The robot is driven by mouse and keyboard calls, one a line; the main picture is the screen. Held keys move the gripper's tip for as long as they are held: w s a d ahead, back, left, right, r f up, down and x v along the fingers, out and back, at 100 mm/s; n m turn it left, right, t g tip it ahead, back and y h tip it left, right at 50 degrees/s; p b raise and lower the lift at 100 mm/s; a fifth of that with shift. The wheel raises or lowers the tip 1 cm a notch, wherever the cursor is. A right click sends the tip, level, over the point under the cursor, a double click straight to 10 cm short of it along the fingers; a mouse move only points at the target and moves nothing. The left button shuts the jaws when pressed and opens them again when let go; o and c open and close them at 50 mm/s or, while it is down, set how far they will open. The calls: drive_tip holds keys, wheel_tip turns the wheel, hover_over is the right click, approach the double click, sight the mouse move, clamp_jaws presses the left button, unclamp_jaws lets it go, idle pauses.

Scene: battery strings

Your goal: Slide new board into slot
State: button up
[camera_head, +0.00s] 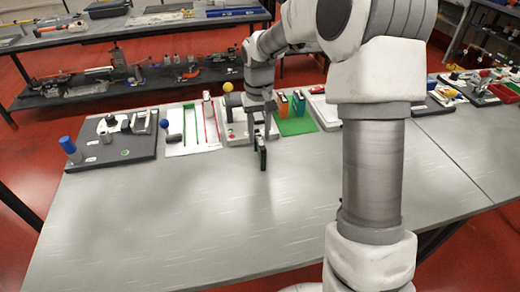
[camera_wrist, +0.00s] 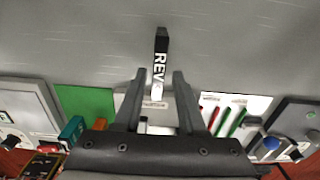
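A dark, narrow board (camera_head: 261,152) stands on the bare table in the head view, below my gripper (camera_head: 261,132). In the wrist view the board (camera_wrist: 160,70) shows its thin edge with white "REV" lettering. It lies in line with the space between my fingertips (camera_wrist: 159,74), with a gap on each side. My gripper is open and I see no contact with the board. A light station with a yellow ball (camera_head: 228,87) is behind my gripper, partly hidden by it. I cannot make out the slot.
A green mat (camera_head: 298,127) with teal and orange upright pieces is right of my gripper. A white panel (camera_head: 200,146) with red and green strips and a dark fixture (camera_head: 112,148) are left. The front of the table (camera_head: 180,230) is clear.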

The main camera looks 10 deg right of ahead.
hover_over(259, 159)
drive_tip(key=shift+w+d+f+b, duration=0.1)
drive_tip(key=shift+f+b, duration=0.2)
drive_tip(key=shift+f, duration=2.45)
drive_tip(key=shift+c, duration=0.3)
clamp_jaws()
